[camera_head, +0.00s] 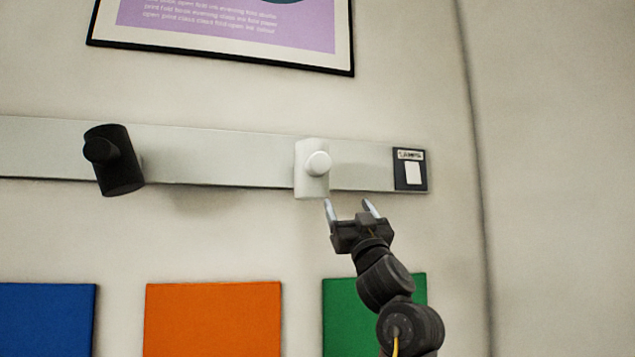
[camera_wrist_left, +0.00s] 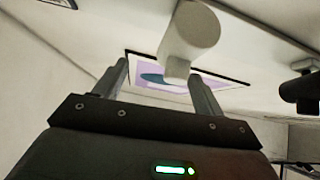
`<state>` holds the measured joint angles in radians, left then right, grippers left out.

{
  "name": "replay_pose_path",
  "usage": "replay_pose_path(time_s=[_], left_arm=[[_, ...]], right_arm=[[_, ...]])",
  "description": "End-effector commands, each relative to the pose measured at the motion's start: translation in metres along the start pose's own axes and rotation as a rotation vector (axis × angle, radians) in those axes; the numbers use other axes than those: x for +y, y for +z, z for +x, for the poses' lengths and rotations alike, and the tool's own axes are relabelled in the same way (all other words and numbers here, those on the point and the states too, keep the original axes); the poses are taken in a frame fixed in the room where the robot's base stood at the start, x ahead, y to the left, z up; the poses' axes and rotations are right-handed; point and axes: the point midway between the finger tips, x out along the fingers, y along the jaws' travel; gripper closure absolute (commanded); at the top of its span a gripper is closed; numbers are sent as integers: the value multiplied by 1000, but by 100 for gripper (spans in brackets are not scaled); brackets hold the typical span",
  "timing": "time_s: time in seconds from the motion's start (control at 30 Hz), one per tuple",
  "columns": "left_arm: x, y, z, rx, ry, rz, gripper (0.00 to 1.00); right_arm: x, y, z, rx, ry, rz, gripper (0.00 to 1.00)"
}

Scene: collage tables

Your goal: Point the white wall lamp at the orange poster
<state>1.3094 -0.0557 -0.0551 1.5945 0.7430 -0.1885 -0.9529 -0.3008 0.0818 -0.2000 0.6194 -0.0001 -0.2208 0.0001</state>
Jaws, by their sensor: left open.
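The white wall lamp (camera_head: 312,180) is mounted on the pale rail, with a round knob facing out. It also shows in the left wrist view (camera_wrist_left: 195,35), ahead of and above the fingers, its knob between their tips in the picture. The orange poster (camera_head: 212,318) is on the wall below the rail, left of the lamp and cut by the bottom edge. My left gripper (camera_head: 348,205) is open and empty, just below and right of the white lamp; it appears apart from it. Its fingers also show in the left wrist view (camera_wrist_left: 160,85). My right gripper is not in view.
A black lamp (camera_head: 115,160) is on the rail (camera_head: 220,158) to the left. A switch plate (camera_head: 410,168) is at the rail's right end. A blue poster (camera_head: 45,318) and a green poster (camera_head: 340,310) flank the orange one. A framed purple poster (camera_head: 225,30) hangs above.

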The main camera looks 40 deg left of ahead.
Motion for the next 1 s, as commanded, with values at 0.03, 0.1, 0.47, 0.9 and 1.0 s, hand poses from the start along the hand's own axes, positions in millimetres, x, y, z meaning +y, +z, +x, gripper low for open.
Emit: replay_pose_path(time_s=[0.03, 0.1, 0.47, 0.9, 1.0], left_arm=[[-15, -20, 8, 14, -32, -21, 30], [-29, -36, 14, 25, -63, -36, 30], [-42, -51, 30, 33, -89, -46, 30], [-48, -55, 107, 33, -87, -44, 30], [-48, -54, 117, 32, -87, -47, 30]], right_arm=[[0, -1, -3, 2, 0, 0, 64], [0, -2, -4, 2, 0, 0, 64], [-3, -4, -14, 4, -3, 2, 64], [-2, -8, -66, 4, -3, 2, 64], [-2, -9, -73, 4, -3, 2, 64]])
